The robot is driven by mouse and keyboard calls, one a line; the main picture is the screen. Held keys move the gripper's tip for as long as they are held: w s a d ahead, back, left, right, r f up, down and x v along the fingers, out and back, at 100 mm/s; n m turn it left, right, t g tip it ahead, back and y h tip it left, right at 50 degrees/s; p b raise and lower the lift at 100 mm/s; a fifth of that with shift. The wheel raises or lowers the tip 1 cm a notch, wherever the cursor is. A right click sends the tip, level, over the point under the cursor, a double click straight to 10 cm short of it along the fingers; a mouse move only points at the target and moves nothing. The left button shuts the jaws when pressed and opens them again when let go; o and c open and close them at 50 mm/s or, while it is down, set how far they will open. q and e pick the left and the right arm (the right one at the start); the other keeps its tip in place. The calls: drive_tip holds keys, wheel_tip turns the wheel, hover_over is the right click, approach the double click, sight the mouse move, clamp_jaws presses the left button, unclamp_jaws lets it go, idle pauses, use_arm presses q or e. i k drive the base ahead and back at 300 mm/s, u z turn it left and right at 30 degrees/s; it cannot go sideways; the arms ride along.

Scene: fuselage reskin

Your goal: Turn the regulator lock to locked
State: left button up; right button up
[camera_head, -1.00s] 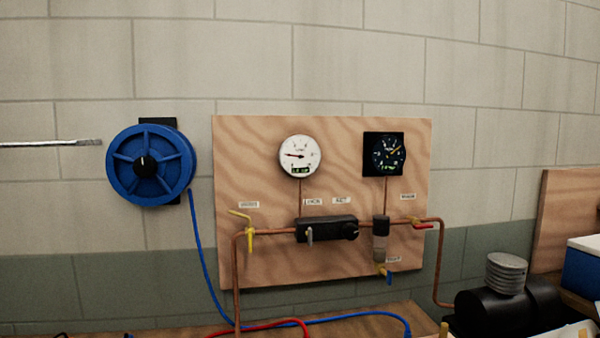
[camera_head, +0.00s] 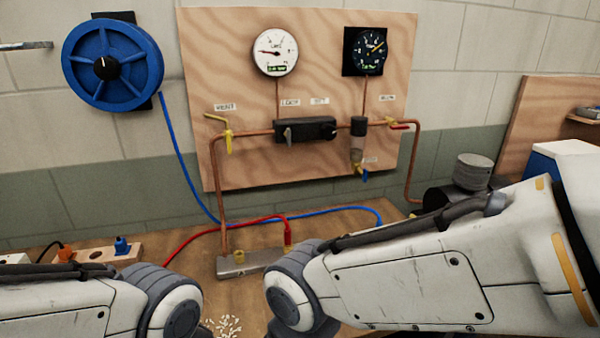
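The regulator (camera_head: 305,130) is a black block on the copper pipe, mounted on a plywood board (camera_head: 230,60). A small grey lever (camera_head: 288,136) hangs down at its left end, and a round black knob (camera_head: 328,131) is at its right end. Small white labels sit above it; the left one (camera_head: 290,102) seems to read LOCK, and the right one (camera_head: 320,100) is too blurred to read. My two arms show at the bottom left and bottom right, below the board. Neither gripper is in the frame.
A white gauge (camera_head: 275,52) and a black gauge (camera_head: 365,51) sit above the regulator. A blue hose reel (camera_head: 113,65) hangs left. Red (camera_head: 200,236) and blue (camera_head: 335,212) hoses cross the bench.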

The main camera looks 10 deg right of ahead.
sight(287, 134)
drive_tip(key=z, duration=1.6)
drive_tip(key=k, duration=0.75)
drive_tip(key=u, duration=1.05)
drive_tip(key=i, duration=0.5)
